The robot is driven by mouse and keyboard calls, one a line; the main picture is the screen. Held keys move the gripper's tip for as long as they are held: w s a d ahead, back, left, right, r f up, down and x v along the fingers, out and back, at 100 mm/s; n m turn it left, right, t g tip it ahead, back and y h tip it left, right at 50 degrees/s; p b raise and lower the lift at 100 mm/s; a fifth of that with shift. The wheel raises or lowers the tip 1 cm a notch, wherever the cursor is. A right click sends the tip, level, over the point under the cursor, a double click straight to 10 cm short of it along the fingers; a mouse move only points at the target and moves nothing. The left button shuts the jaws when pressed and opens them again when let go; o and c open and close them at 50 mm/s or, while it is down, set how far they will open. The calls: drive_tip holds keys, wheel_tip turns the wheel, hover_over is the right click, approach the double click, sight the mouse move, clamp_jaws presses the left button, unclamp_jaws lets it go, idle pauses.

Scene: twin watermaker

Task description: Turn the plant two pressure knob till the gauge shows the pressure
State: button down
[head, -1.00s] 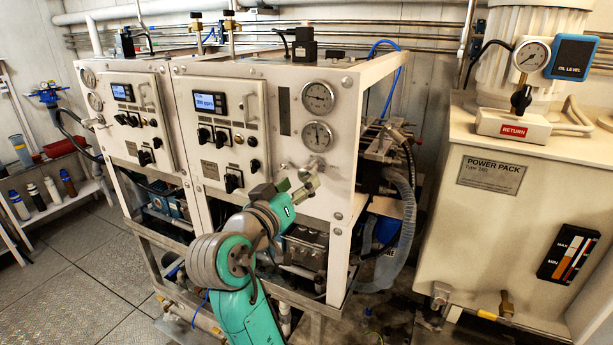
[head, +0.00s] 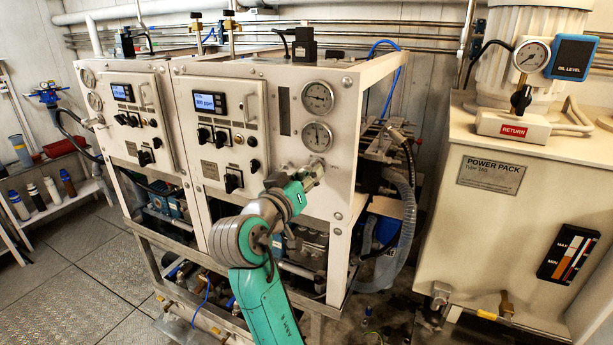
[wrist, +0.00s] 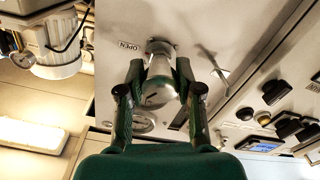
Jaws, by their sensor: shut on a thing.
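The silver pressure knob (wrist: 157,88) projects from the front panel of the right-hand cabinet, below two round gauges. In the wrist view my gripper (wrist: 158,96) has one dark green finger on each side of the knob and is shut on it. In the head view my gripper (head: 312,174) is up at the panel and mostly covers the knob. The upper gauge (head: 318,98) and lower gauge (head: 317,137) face out; their figures are too small to read. In the wrist view a gauge (wrist: 143,124) is partly hidden by the knob and a finger.
An OPEN label (wrist: 130,46) is beside the knob. The display (head: 209,104) and switches (head: 212,137) are to the left on the cabinet. Hoses (head: 400,190) hang by the cabinet's right side. The power pack (head: 500,210) stands further right.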

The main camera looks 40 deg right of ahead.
drive_tip(key=shift+m, duration=0.5)
drive_tip(key=c, duration=0.7)
unclamp_jaws()
drive_tip(key=shift+c, duration=0.2)
drive_tip(key=v, duration=1.2)
